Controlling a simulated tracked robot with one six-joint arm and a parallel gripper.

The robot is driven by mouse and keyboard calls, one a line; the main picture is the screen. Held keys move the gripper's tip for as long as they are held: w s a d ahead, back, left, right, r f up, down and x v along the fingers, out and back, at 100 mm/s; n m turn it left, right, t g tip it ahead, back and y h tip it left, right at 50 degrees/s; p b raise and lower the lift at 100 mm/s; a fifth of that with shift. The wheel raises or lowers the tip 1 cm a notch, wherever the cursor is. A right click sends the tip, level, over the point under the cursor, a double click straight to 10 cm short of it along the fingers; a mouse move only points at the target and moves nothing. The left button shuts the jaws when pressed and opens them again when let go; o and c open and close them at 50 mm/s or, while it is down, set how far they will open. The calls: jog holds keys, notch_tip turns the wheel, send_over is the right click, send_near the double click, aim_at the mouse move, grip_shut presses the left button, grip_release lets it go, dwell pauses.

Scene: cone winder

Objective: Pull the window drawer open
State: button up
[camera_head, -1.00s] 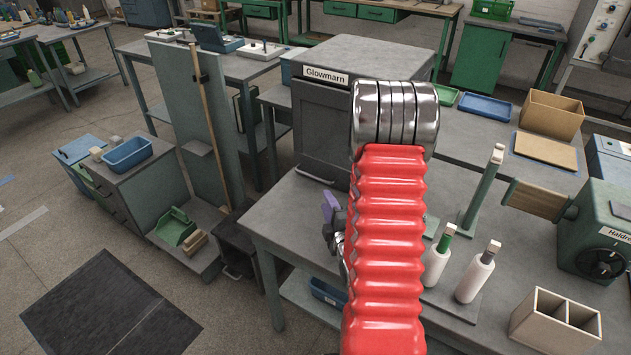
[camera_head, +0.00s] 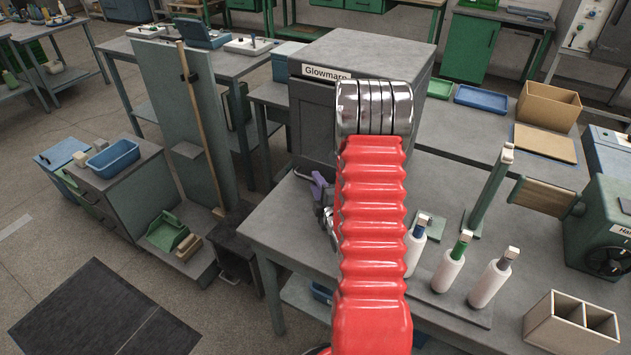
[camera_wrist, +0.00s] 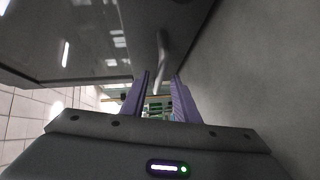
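The grey cabinet labelled Glowmarn (camera_head: 312,112) stands on the bench in the head view. Its dark front is partly hidden by my red arm, and I cannot tell for sure that this front is the window drawer. My gripper (camera_head: 319,187) shows its purple fingers at the foot of that front. In the wrist view my gripper (camera_wrist: 160,88) is open, its two purple fingers apart. A curved grey handle (camera_wrist: 161,48) stands out from a dark panel, just beyond the fingertips and in line with the gap. No contact is visible.
Three white bobbins (camera_head: 448,272) stand on the bench right of my arm. A green post (camera_head: 490,190), a divided box (camera_head: 572,322) and a green machine (camera_head: 600,235) stand further right. The bench top (camera_head: 285,228) left of my arm is clear.

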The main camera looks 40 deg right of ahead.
jog(key=shift+w, duration=0.2)
jog(key=shift+d, duration=0.1)
jog(key=shift+s, duration=0.1)
jog(key=shift+c, duration=0.7)
grip_shut()
jog(key=shift+d+f, duration=0.1)
